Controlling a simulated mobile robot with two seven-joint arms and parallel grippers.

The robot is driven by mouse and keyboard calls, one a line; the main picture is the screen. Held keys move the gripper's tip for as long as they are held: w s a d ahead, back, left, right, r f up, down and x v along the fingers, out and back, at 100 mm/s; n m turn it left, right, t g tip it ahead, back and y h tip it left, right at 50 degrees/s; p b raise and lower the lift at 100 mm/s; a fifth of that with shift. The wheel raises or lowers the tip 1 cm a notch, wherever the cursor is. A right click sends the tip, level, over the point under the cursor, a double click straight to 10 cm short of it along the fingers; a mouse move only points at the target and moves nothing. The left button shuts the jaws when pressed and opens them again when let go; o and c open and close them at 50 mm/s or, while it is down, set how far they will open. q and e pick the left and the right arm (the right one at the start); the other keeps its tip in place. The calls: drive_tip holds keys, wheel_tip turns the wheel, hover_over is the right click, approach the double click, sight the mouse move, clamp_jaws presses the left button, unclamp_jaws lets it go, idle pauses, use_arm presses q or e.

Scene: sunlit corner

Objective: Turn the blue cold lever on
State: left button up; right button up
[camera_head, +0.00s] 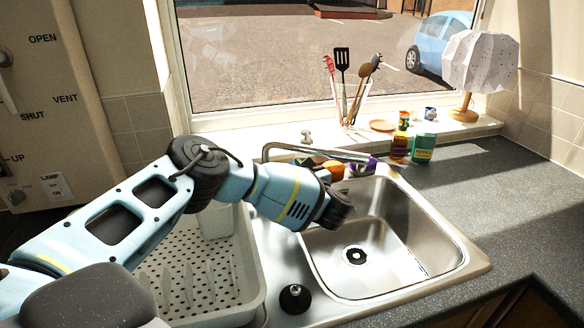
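My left arm comes in from the left and reaches over the left part of the sink. Its dark gripper (337,211) is above the left side of the basin, seen from behind and the side. I cannot make out whether its fingers are open or shut, and nothing is visibly held in it. The chrome tap spout (318,151) runs along the back of the sink, behind the gripper. I cannot pick out a blue cold lever; the arm covers part of the tap area. My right gripper is not in view.
The steel sink basin (420,240) is empty, with a drain (354,255). A black plug (295,298) stands on its left ledge. A drying rack (180,275) is under my arm. Bottles (399,146), a utensil holder (350,108) and a lamp (478,62) stand behind. The right worktop (500,210) is clear.

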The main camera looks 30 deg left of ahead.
use_arm(q)
drive_tip(key=shift+w+a, duration=0.2)
drive_tip(key=shift+a, duration=0.15)
clamp_jaws()
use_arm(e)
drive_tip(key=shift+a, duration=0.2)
